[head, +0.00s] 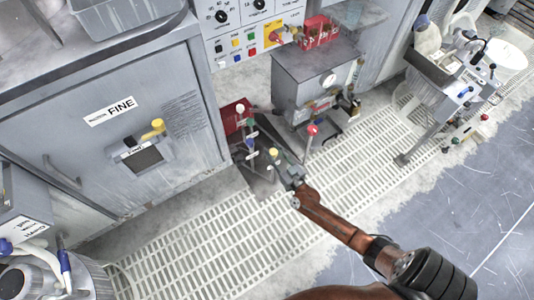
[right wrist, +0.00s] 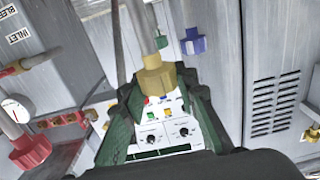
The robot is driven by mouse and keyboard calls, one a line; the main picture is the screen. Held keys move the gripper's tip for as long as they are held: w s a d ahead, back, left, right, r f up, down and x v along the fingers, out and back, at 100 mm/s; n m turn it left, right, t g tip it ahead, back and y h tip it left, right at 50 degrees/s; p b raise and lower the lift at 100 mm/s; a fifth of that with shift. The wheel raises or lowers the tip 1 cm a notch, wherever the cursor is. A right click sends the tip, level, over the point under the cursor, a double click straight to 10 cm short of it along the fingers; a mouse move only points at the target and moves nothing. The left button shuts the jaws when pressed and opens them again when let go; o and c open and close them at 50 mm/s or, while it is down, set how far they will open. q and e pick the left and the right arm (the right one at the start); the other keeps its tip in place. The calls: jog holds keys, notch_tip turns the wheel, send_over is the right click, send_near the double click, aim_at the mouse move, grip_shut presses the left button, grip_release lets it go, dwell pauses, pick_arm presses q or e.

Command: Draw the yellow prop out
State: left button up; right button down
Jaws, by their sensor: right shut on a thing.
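The yellow prop shows as a small yellow knob (head: 274,153) among several colour-topped rods beside the grey box. In the right wrist view its yellow knob (right wrist: 155,82) sits on a pale rod between the green fingers. My right gripper (head: 287,168) reaches in from the lower right, and its fingers (right wrist: 160,98) are shut on the yellow prop at the knob. The far end of the rod is hard to make out. My left gripper is in neither view.
Close by are a blue knob (head: 250,144), a white knob (head: 240,108) and a red knob (head: 313,130). A grey box with a gauge (head: 318,75) stands behind. The FINE cabinet (head: 110,140) is at left. The slatted floor (head: 235,235) in front is clear.

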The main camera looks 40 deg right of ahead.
jog(key=c, duration=1.8)
grip_release()
jog(key=shift+s+d+f, duration=0.1)
jog(key=shift+s+d, duration=0.15)
jog(key=shift+d, duration=0.3)
jog(key=o, duration=0.3)
jog(key=shift+a, duration=0.1)
jog(key=shift+w+a, duration=0.1)
jog(key=shift+a, duration=0.15)
jog(key=s+a, duration=0.1)
jog(key=s, duration=1.1)
jog(key=shift+a, duration=0.2)
jog(key=shift+w, duration=0.1)
